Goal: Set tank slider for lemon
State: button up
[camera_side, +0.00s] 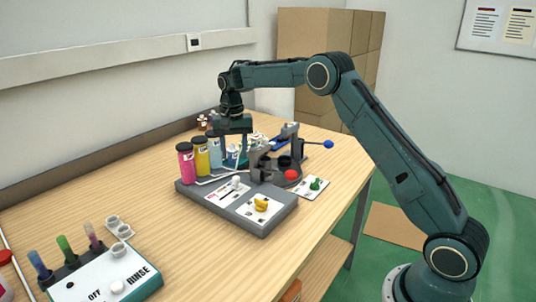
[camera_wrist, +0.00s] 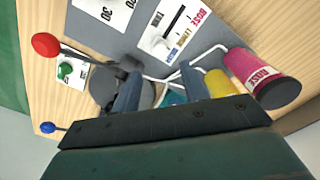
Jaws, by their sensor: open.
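The tank slider panel (camera_side: 229,190) is a white card with a black slot and a white knob (camera_side: 236,181), on the grey machine base. In the wrist view the slider panel (camera_wrist: 174,30) shows coloured labels, ROSE and one like LEMON among them. I cannot tell exactly which label the knob is at. The pink tank (camera_side: 186,163), yellow tank (camera_side: 201,156) and light blue tank (camera_side: 215,152) stand in a row behind it. In the wrist view the pink tank (camera_wrist: 258,78) reads ROSE. My gripper (camera_side: 236,158) points down, open and empty, behind the knob near the tanks.
A red-knobbed lever (camera_side: 291,174) and a blue-knobbed lever (camera_side: 328,144) stick out at right. A rinse unit (camera_side: 105,275) with colored tubes stands front left. Bare table lies between it and the machine.

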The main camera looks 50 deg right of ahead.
aim_at(236, 177)
notch_tip(236, 177, down, 9)
jog(key=shift+r, duration=0.2)
dwell(0.4)
grip_shut()
